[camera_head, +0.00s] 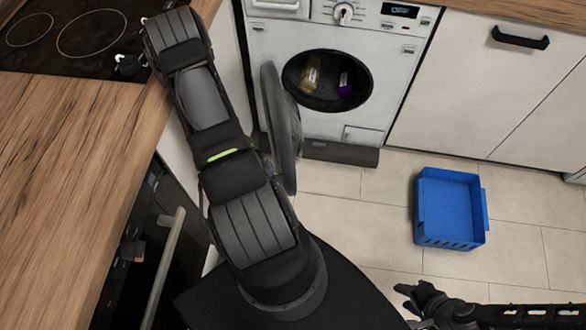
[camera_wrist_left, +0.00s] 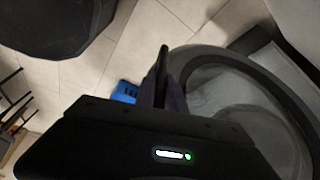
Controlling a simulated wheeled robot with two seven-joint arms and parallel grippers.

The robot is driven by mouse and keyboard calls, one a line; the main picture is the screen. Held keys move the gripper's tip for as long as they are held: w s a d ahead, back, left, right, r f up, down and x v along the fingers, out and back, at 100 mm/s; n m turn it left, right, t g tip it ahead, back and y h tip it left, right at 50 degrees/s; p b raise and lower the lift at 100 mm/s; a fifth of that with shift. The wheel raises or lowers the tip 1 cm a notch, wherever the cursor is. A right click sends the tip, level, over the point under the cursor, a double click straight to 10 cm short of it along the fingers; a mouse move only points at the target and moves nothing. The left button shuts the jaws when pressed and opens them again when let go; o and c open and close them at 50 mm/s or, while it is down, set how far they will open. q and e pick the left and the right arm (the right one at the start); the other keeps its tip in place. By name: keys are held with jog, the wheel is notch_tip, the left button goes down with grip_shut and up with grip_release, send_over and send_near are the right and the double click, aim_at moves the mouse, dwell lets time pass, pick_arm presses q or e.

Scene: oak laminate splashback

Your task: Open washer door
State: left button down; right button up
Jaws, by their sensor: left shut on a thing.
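The washer (camera_head: 390,75) stands at the back. Its round door (camera_head: 286,130) is swung out to the left, seen nearly edge-on, and the dark drum opening (camera_head: 327,80) shows. In the left wrist view the door (camera_wrist_left: 262,105) fills the right side. My left gripper (camera_wrist_left: 163,75) is shut on the door at its rim; the contact is partly dark. In the head view my left arm covers that gripper. My right gripper (camera_head: 412,300) is low at the right over the floor, away from the washer; its finger gap is unclear.
A yellowish item (camera_head: 310,78) and a purple item (camera_head: 345,84) lie inside the drum. A blue basket (camera_head: 450,210) sits on the tiled floor at the right. A wooden counter (camera_head: 60,170) with a hob (camera_head: 75,35) is at the left, close to my left arm.

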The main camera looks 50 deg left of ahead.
pick_arm(q)
jog(key=shift+s+a+f, duration=0.1)
jog(key=shift+s+a, duration=0.25)
jog(key=shift+s, duration=0.5)
pick_arm(e)
jog(key=shift+r, duration=0.5)
pick_arm(q)
jog(key=c, duration=1.7)
grip_release()
jog(key=shift+w+a, duration=0.1)
